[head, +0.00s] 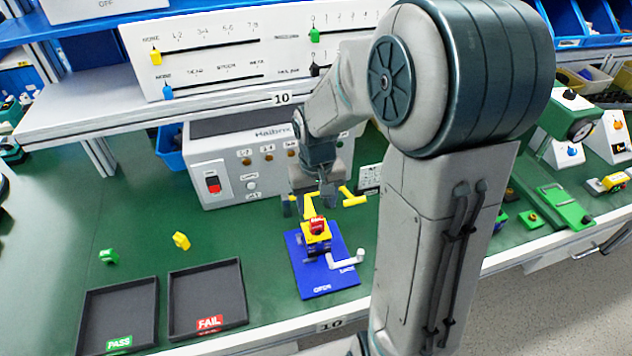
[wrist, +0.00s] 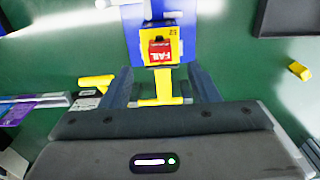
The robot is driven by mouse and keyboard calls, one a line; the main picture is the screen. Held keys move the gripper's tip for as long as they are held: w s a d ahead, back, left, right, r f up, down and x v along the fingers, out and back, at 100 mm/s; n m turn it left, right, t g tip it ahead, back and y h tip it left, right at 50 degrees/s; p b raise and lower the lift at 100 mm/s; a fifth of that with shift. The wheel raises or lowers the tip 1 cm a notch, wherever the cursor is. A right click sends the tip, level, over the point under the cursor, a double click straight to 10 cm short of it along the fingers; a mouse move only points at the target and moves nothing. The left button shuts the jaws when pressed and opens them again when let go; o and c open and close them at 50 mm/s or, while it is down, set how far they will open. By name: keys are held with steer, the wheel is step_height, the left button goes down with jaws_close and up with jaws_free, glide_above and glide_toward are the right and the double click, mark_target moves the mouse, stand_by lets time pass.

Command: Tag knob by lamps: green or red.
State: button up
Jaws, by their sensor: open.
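The wrist view shows the same red-capped part (wrist: 160,51) just ahead of my fingers. My gripper (head: 309,205) is open and points down behind the part. In the wrist view my fingers (wrist: 162,84) stand either side of a yellow piece (wrist: 160,93), with no grip visible. A grey control box (head: 205,160) carries small amber-brown lamps (head: 268,155); I cannot tell whether any is lit. A loose green tag (head: 109,256) lies at left.
Black trays marked PASS (head: 148,318) and FAIL (head: 238,300) stand front left. A yellow piece (head: 181,240) lies behind them. A white lever (head: 345,260) sticks out from the board's right. A shelf with sliders (head: 240,50) overhangs the box. My arm hides the bench's middle right.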

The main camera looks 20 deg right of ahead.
step_height(320, 180, up, 7)
steer(key=shift+f, duration=0.2)
stand_by(0.3)
step_height(320, 180, up, 9)
steer(key=p, duration=0.7)
glide_above(317, 220)
steer(key=s+r+t+b, duration=0.1)
steer(key=s+r+t, duration=0.1)
steer(key=s, duration=1.2)
steer(key=shift+t, duration=0.9)
